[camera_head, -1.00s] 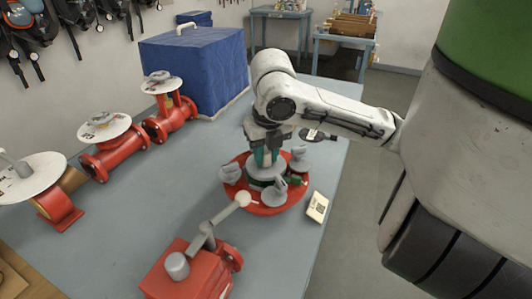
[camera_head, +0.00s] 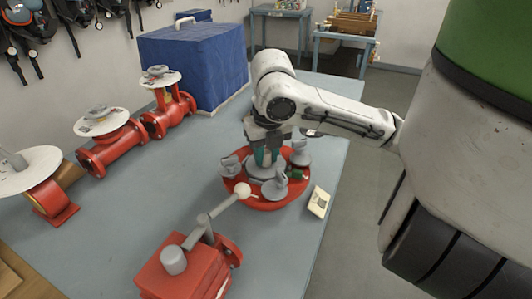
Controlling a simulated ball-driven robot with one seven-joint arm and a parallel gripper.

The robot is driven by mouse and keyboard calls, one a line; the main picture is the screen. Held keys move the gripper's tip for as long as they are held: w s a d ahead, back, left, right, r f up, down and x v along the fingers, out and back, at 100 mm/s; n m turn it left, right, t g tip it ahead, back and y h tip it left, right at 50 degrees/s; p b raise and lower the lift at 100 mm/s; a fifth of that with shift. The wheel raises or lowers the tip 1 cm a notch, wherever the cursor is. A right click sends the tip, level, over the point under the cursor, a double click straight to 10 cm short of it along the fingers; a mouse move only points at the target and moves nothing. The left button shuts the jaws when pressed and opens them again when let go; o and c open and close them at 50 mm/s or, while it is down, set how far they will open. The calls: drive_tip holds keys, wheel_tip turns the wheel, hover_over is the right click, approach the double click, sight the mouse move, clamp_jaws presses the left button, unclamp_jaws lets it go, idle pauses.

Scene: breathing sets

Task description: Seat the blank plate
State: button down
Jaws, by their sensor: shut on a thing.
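My gripper (camera_head: 266,157), with teal fingertips, points down over a round red flange (camera_head: 262,206) on the blue-grey table. It is shut on a grey round piece, which looks like the blank plate (camera_head: 258,172), low inside the ring of clamps. The fingers and a front clamp hide part of this piece, and I cannot tell whether it lies flat on its seat. Several grey swing clamps stand around the flange: one at left (camera_head: 230,166), one in front (camera_head: 275,187), one at right (camera_head: 300,154). A small dark green part (camera_head: 297,175) shows at the right.
A red block with a grey lever (camera_head: 186,265) stands in front; its pale ball end (camera_head: 243,190) is close to the flange. A beige device (camera_head: 318,202) lies right of it. Red valves (camera_head: 112,150) and a blue-covered box (camera_head: 193,66) stand left and behind. The table's left middle is clear.

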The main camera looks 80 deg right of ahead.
sight(269, 168)
drive_tip(key=c, duration=0.8)
unclamp_jaws()
drive_tip(key=r, duration=0.3)
drive_tip(key=a+r, duration=0.1)
drive_tip(key=r, duration=0.3)
drive_tip(key=r+p, duration=0.1)
drive_tip(key=r, duration=0.2)
drive_tip(key=shift+s+a+r, duration=0.25)
drive_tip(key=shift+s+r, duration=0.05)
drive_tip(key=shift+s, duration=0.1)
